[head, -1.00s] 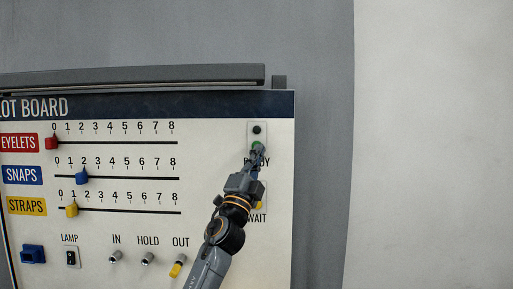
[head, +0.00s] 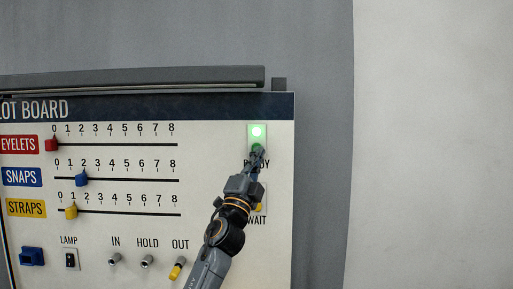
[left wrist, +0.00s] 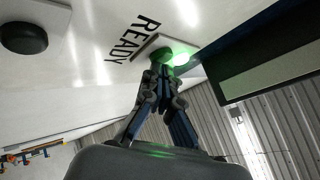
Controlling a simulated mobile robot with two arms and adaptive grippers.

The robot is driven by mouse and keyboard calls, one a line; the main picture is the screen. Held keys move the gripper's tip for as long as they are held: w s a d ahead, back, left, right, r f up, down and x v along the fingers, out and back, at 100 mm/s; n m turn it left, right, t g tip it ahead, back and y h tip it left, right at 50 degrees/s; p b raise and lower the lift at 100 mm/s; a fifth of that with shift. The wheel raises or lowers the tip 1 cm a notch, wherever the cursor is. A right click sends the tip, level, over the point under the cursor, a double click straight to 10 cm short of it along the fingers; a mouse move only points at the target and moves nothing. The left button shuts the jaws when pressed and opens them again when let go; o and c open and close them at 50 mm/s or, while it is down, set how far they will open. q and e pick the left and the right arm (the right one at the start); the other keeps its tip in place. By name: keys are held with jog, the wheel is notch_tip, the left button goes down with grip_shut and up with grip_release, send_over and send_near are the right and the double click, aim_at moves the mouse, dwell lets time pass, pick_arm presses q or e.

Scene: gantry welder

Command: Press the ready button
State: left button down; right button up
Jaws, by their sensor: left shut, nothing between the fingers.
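The green ready button (head: 256,147) is on a small plate at the upper right of the board, above the partly covered word READY. The lamp (head: 257,132) above it glows bright green. My left gripper (head: 257,151) is shut and empty, with its fingertips at the button and covering part of it. In the left wrist view the closed fingertips (left wrist: 164,67) meet the green button (left wrist: 172,52) beside the READY label, and the lit lamp (left wrist: 181,59) shows next to it. My right gripper is not in view.
A yellow wait button (head: 259,207) sits below, partly behind my left gripper. Left of it are slider knobs, red (head: 51,145), blue (head: 82,179) and yellow (head: 71,212), and a lamp switch (head: 70,259). A bar (head: 130,77) runs along the board's top. The grey wall right of the board is clear.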

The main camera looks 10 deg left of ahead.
pick_arm(q)
jog(key=s+d+p, duration=0.1)
jog(key=s+p, duration=0.3)
jog(key=s, duration=0.2)
jog(key=shift+p, duration=0.3)
jog(key=shift+d, duration=0.1)
dwell(0.3)
